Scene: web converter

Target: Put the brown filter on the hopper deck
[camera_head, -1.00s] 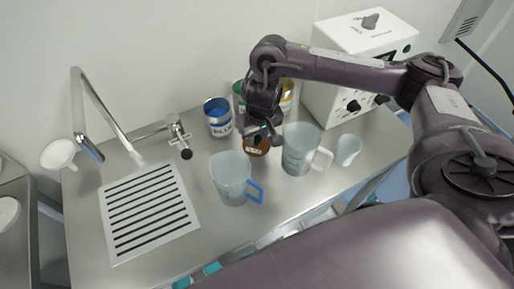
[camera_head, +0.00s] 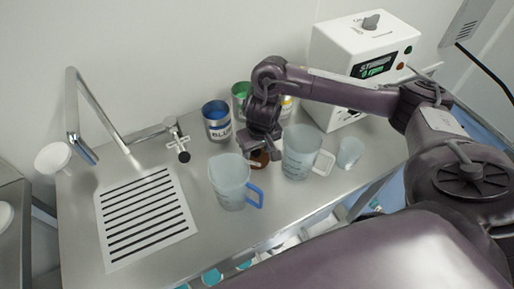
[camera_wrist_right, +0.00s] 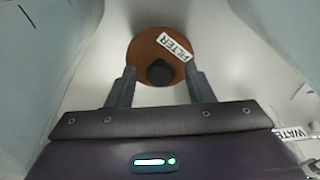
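The brown filter (camera_head: 260,159) is a round brown disc on the steel counter, between two translucent jugs; my right gripper partly covers it in the head view. In the right wrist view the filter (camera_wrist_right: 145,48) shows a white "FILTER" label and a black knob (camera_wrist_right: 160,72). My right gripper (camera_head: 268,152) points down over it. In the right wrist view its fingers (camera_wrist_right: 160,78) are apart, one on each side of the knob; I cannot tell whether they touch it. My left gripper is not in view. I cannot identify the hopper deck.
A blue-handled jug (camera_head: 229,180) stands left of the filter and a white-handled jug (camera_head: 300,150) right, both close to my gripper. A small cup (camera_head: 349,153), paint cans (camera_head: 217,121), a stirrer box (camera_head: 337,45), a tap (camera_head: 88,110) and a slotted drain (camera_head: 145,222) surround them.

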